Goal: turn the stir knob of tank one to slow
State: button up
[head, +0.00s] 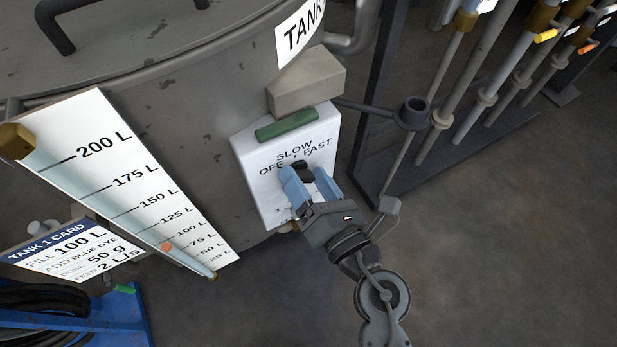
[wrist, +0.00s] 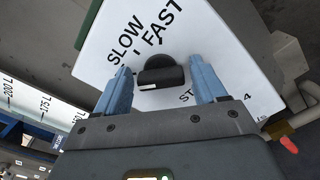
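The stir knob (head: 303,172) is a dark bar knob on a white panel (head: 262,190) on tank one's front. The wrist view shows the knob (wrist: 160,72) with its bar lying across the picture and a white mark at its lower left. SLOW is printed up and left of it, FAST above. OFF shows in the head view but is hidden in the wrist view, where the left finger covers that side. My gripper (head: 309,181) is open, one blue finger on each side of the knob. Narrow gaps seem to show between fingers and knob in the wrist view (wrist: 160,86).
A green bar (head: 287,126) and a beige block (head: 306,82) sit above the panel. A level scale (head: 125,185) and the tank 1 card (head: 75,250) are at the left. A dark rack with pipes (head: 470,90) stands at the right. Floor at lower right is clear.

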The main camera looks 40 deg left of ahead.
jog(key=c, duration=0.8)
jog(key=shift+r+m+p, duration=0.1)
jog(key=shift+m+p, duration=0.2)
jog(key=shift+p, duration=0.05)
jog(key=shift+m+p, duration=0.4)
jog(key=shift+p, duration=0.2)
jog(key=m+p, duration=0.3)
jog(key=shift+w+d+p, duration=0.1)
jog(key=shift+p, duration=0.25)
jog(key=m+p, duration=0.2)
jog(key=shift+m, duration=0.4)
jog(key=shift+f+m+p, duration=0.3)
jog(key=shift+m+p, duration=0.8)
jog(key=shift+m, duration=0.2)
jog(key=shift+f, duration=0.1)
